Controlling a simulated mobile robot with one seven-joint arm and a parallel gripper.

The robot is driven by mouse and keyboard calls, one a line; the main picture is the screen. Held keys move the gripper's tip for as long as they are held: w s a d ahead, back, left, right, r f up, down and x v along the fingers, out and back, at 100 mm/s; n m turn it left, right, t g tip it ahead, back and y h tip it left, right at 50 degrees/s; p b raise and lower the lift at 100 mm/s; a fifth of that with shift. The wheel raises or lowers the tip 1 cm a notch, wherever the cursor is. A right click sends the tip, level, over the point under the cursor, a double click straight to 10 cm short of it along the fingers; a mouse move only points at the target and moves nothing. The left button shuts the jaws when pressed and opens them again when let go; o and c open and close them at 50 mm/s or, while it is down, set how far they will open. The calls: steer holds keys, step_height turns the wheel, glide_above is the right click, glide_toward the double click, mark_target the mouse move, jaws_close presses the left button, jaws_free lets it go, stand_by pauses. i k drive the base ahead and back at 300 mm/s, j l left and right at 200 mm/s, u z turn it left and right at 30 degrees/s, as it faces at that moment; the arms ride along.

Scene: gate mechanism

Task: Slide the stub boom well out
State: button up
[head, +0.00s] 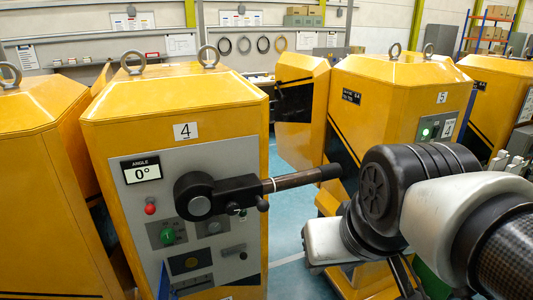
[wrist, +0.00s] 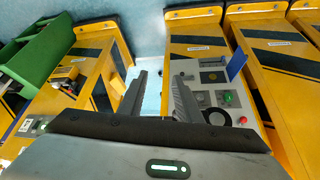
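The stub boom (head: 290,181) sticks out to the right, nearly level, from a black pivot arm (head: 232,189) on the grey panel of yellow cabinet 4. Its exposed part is a brown rod with a black end. A small black knob (head: 263,205) hangs under the arm's outer end. The angle display (head: 141,170) reads 0°. My gripper (wrist: 158,80) is open, with only floor seen between its fingers in the wrist view. In the head view my wrist is right of the boom's end, and the fingers are mostly hidden. I cannot make out the boom in the wrist view.
Cabinet 4 (head: 175,100) has a red button (head: 150,208) and a green button (head: 167,236) on its panel. Yellow cabinet 5 (head: 390,95) stands behind my arm. Bare blue floor (head: 290,240) lies between them. A green box (wrist: 38,50) shows at upper left in the wrist view.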

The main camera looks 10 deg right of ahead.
mark_target(321, 173)
steer(key=i+l, duration=0.2)
steer(key=l, duration=0.15)
steer(key=i+l, duration=0.2)
steer(key=l, duration=0.15)
steer(key=i+l, duration=0.2)
steer(key=l, duration=0.2)
steer(key=i+l+u, duration=0.1)
steer(key=l, duration=0.25)
steer(key=i+l, duration=0.25)
steer(key=l, duration=0.1)
